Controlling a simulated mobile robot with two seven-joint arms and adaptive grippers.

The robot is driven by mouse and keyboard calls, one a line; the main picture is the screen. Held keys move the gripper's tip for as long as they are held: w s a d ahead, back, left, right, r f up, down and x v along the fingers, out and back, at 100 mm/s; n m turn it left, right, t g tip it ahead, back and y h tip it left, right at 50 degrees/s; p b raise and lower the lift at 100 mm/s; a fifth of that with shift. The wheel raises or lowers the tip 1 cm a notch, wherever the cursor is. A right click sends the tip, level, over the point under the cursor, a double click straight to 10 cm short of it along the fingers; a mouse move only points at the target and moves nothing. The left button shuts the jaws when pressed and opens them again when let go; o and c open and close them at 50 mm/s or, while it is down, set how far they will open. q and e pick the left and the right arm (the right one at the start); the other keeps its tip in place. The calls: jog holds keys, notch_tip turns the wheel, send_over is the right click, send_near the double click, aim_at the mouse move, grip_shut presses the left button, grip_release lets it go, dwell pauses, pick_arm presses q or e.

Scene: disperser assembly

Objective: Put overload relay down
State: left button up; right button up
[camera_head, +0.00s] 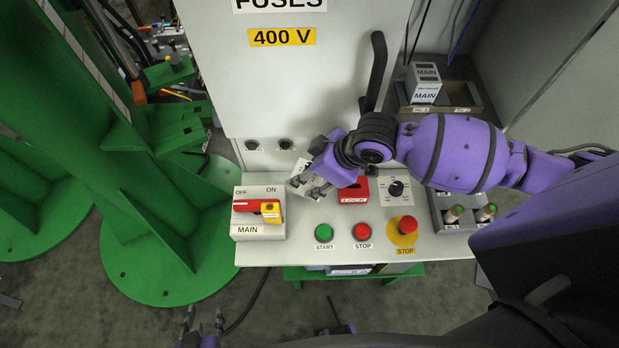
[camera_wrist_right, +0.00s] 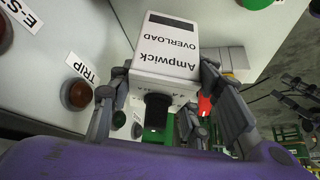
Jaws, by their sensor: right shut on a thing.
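The overload relay (camera_wrist_right: 166,48) is a white box marked "Ampwick OVERLOAD" with a dark window. In the right wrist view it sits between the fingers of my right gripper (camera_wrist_right: 158,84), which is shut on it. In the head view my right gripper (camera_head: 308,184) is over the back of the control panel (camera_head: 290,220), between the MAIN switch and the red LOCK part. There the relay is mostly hidden by the gripper, and I cannot tell whether it touches anything. My left gripper (camera_head: 203,326) is low at the left, off the panel, fingers apart and empty.
The panel carries a red-and-yellow MAIN switch (camera_head: 257,211), a green START button (camera_head: 323,232), a red STOP button (camera_head: 362,231) and an emergency stop (camera_head: 407,225). A grey tray (camera_head: 463,94) holds a MAIN box (camera_head: 424,84). A green column (camera_head: 75,120) stands left.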

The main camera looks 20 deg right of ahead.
jog(key=shift+w+f, duration=0.2)
jog(key=shift+f, duration=0.8)
jog(key=shift+w+f, duration=0.2)
jog(key=shift+f, duration=0.8)
jog(key=shift+f, duration=0.15)
jog(key=o, duration=1.5)
jog(key=shift+d, duration=0.1)
jog(key=shift+d+r, duration=0.1)
jog(key=shift+r, duration=0.3)
jog(key=v, duration=0.7)
jog(key=shift+s+f, duration=0.1)
